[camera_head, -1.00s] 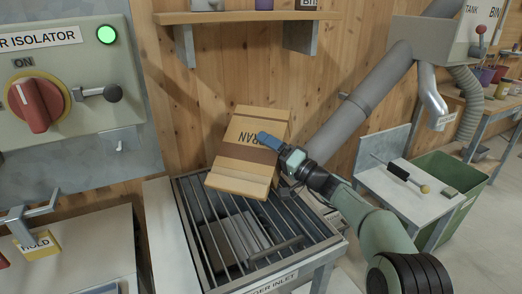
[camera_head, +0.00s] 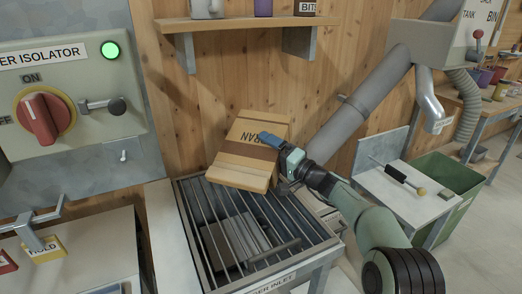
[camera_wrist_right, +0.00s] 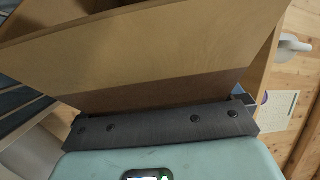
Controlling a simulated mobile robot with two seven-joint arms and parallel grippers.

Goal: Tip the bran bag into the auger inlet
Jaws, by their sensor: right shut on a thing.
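The bran bag (camera_head: 247,152) is a brown box-like bag with a dark band and the printed letters "RAN" showing. It is tilted above the back of the auger inlet (camera_head: 262,235), a metal-framed hopper with a bar grate. My right gripper (camera_head: 272,141) is shut on the bag's right upper part, with blue fingers across its face. In the right wrist view the bag (camera_wrist_right: 150,55) fills the space beyond the gripper (camera_wrist_right: 165,118). Whether anything pours out is not visible. My left gripper is not in view.
An isolator panel (camera_head: 70,90) with a red knob and a lit green lamp is at the left. A grey auger tube (camera_head: 350,115) slopes up behind my arm. A small table (camera_head: 405,200) and a green bin (camera_head: 455,185) stand at the right. A shelf (camera_head: 245,22) hangs above.

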